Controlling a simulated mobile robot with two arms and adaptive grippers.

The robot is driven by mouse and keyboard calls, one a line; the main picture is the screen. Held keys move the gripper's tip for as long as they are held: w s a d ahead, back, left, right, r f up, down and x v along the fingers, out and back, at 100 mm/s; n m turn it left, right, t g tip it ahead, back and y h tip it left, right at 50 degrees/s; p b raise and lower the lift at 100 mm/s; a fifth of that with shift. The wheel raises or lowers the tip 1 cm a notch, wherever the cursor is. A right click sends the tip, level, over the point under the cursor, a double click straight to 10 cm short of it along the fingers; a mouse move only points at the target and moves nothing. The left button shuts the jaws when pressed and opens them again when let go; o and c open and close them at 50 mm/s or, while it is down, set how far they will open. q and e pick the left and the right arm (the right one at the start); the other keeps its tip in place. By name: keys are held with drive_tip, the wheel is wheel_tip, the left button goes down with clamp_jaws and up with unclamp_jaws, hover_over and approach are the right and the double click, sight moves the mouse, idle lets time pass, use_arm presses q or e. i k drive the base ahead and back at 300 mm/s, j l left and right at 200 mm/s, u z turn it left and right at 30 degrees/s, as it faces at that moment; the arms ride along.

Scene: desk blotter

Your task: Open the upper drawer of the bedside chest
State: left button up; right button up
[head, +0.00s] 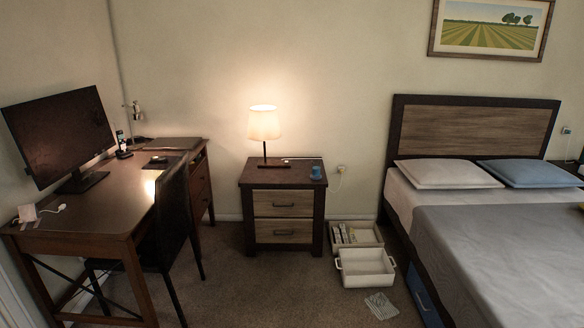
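The bedside chest (318,215) stands against the back wall between the desk and the bed. It has a dark frame and two lighter wood drawers. The upper drawer (265,205) is shut, with a dark bar handle (283,205) at its middle. The lower drawer (265,232) is also shut, with a similar handle. A lit lamp (264,124) and a small blue object (316,172) stand on the chest top. Neither of my grippers shows in the head view.
A desk (105,212) with a monitor and a dark chair (173,215) stand at left. A bed (480,240) fills the right. A white bin (366,268), an open box (368,236) and a striped item (381,306) lie on the floor beside the bed. Carpet before the chest is clear.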

sight(266, 203)
drive_tip(key=i+u, duration=0.1)
drive_tip(key=i, duration=1.85)
